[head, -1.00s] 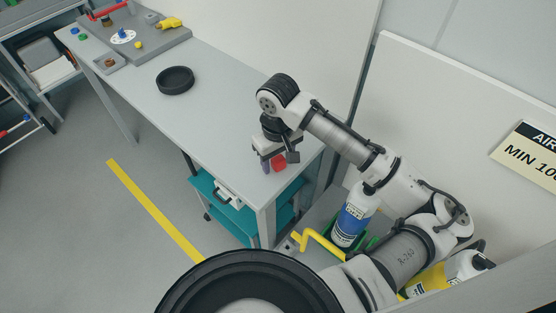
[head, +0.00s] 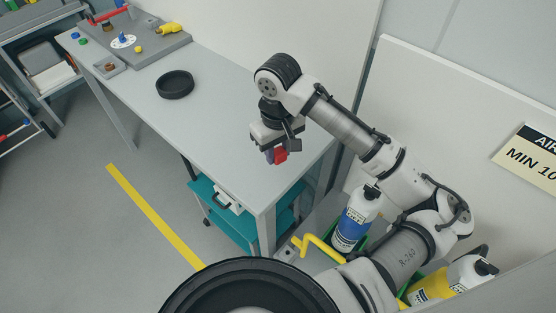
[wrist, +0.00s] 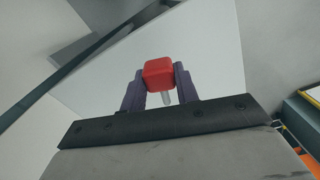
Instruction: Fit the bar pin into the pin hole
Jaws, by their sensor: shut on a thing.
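My gripper (head: 274,156) is over the near right end of the grey bench, pointing down. It is shut on a pin with a red block-shaped head, which I take to be the bar pin (head: 281,156). In the wrist view the red head (wrist: 159,73) sits between the two dark purple fingers (wrist: 159,87), and a short pale metal shank shows below it. The pin appears clear of the bench top. I cannot make out the pin hole for certain. A small grey bracket (head: 287,251) with a dark spot sits by the end of a yellow bar (head: 320,247).
The bench (head: 225,125) carries a black round dish (head: 175,84) and, at its far end, a grey board (head: 150,48) with small coloured parts. A blue-labelled bottle (head: 352,222) stands right of the bench.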

